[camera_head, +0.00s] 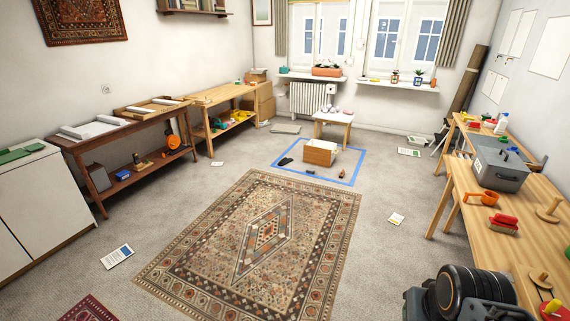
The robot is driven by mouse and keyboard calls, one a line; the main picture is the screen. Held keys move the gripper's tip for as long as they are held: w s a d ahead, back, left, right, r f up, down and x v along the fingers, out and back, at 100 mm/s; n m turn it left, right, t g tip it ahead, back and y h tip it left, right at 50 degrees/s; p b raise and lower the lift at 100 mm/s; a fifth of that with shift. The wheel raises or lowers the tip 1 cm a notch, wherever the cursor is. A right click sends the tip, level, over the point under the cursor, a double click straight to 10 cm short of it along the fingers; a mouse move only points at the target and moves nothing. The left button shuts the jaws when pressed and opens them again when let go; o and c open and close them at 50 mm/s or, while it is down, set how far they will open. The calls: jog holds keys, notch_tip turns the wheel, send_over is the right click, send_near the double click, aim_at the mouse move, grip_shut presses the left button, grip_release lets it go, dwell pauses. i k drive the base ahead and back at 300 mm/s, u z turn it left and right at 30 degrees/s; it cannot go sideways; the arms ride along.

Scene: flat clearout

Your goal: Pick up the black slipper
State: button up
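A small dark object that looks like the black slipper (285,161) lies on the carpet inside the blue tape outline (345,181), left of an open-topped box (320,152). It is far off and too small to make out in detail. Another small dark object (311,172) lies in front of the box; I cannot tell what it is. A dark part of my arm shows at the bottom right, but my gripper's fingers are not in view.
A patterned rug (210,235) covers the middle floor. A wooden table (455,190) with a grey toolbox (499,169) runs along the right. Papers lie on the carpet.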

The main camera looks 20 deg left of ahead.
aim_at(285, 160)
jog(key=u, duration=0.6)
jog(key=i, duration=1.9)
jog(key=u, duration=0.9)
jog(key=i, duration=2.8)
jog(key=u, duration=0.15)
jog(key=i, duration=2.5)
jog(key=z, duration=0.35)
jog(key=i, duration=1.2)
jog(key=z, duration=1.45)
jog(key=i, duration=0.9)
jog(key=z, duration=1.4)
jog(key=i, duration=0.8)
jog(key=z, duration=0.35)
